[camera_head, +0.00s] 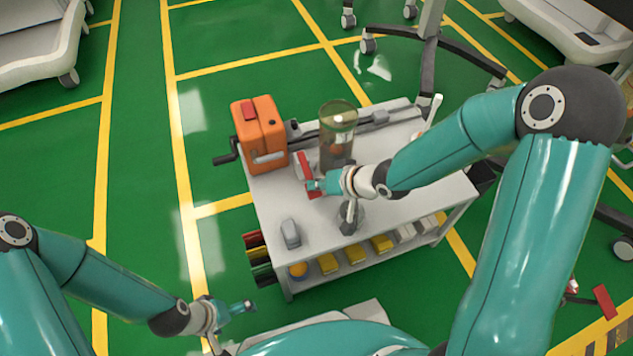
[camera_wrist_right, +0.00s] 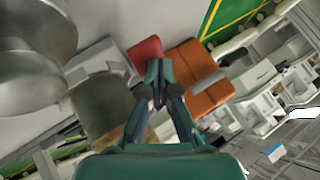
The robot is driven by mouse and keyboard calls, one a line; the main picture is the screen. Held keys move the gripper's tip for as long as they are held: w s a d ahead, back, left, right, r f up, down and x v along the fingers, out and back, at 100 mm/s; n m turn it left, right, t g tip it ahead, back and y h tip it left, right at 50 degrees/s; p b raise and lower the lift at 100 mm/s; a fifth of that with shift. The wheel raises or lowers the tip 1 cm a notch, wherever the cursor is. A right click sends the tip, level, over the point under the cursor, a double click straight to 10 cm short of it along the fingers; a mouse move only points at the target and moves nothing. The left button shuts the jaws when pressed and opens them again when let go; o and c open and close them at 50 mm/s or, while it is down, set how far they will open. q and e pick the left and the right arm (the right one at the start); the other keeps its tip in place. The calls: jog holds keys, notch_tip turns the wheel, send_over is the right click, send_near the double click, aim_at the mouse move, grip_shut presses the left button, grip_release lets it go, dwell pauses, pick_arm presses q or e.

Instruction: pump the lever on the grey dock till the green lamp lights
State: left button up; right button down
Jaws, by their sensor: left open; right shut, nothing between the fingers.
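My right gripper (camera_head: 314,185) is shut and empty over the white cart top, beside a red and white piece (camera_head: 303,166). In the right wrist view its fingertips (camera_wrist_right: 155,68) are together next to a red part (camera_wrist_right: 146,54); I cannot tell whether they touch it. A long grey unit (camera_head: 380,117) lies along the cart's back edge, partly behind the glass cylinder; it may be the grey dock. A pale upright handle (camera_head: 433,112) stands at its right end; I cannot tell whether it is the lever. No lit green lamp shows. My left gripper (camera_head: 240,308) is open over the floor.
An orange box (camera_head: 259,132) with a black crank stands at the cart's left. A glass cylinder (camera_head: 338,124) stands close behind my right gripper. A grey rounded object (camera_head: 291,233) and a metal-topped piece (camera_head: 351,219) stand at the front.

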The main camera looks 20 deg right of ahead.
dwell(0.7)
jog(key=shift+r+p, duration=2.1)
jog(key=shift+p, duration=0.3)
notch_tip(320, 180, up, 5)
jog(key=p, duration=0.5)
